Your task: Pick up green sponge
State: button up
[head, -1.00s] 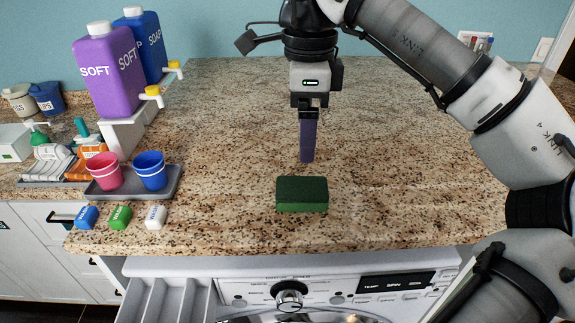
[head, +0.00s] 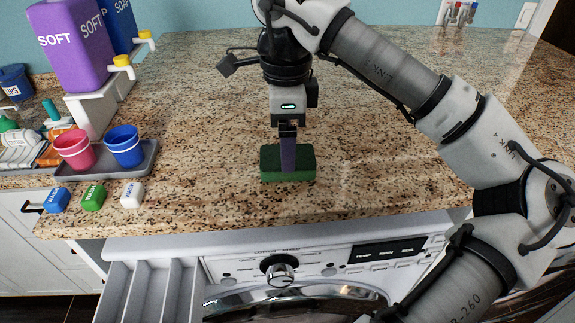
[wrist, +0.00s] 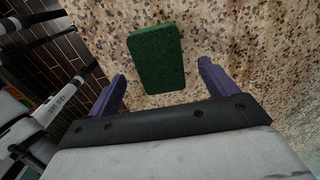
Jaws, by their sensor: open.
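The green sponge (head: 268,163) lies flat on the speckled granite counter near its front edge. In the head view my gripper (head: 288,168) points down, and its purple finger overlaps the sponge in the picture. In the wrist view the sponge (wrist: 157,58) lies ahead of my gripper (wrist: 162,82), between the lines of the two spread purple fingers. My gripper is open and empty. The head view shows the fingers edge-on, so the exact height above the sponge is hard to tell.
A grey tray (head: 143,166) with a pink cup (head: 76,152) and a blue cup (head: 125,147) stands to the left. Small blue, green and white blocks lie before it. The washer (head: 330,262) is below, its drawer (head: 150,290) open. Counter right of the sponge is clear.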

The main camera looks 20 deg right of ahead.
notch_tip(320, 180, down, 4)
jog(key=shift+d+f+b, duration=0.1)
jog(key=shift+b, duration=0.75)
jog(key=shift+s, duration=0.1)
jog(key=shift+c, duration=0.5)
jog(key=c, duration=1)
jog(key=shift+o, duration=0.2)
jog(key=shift+r, duration=0.2)
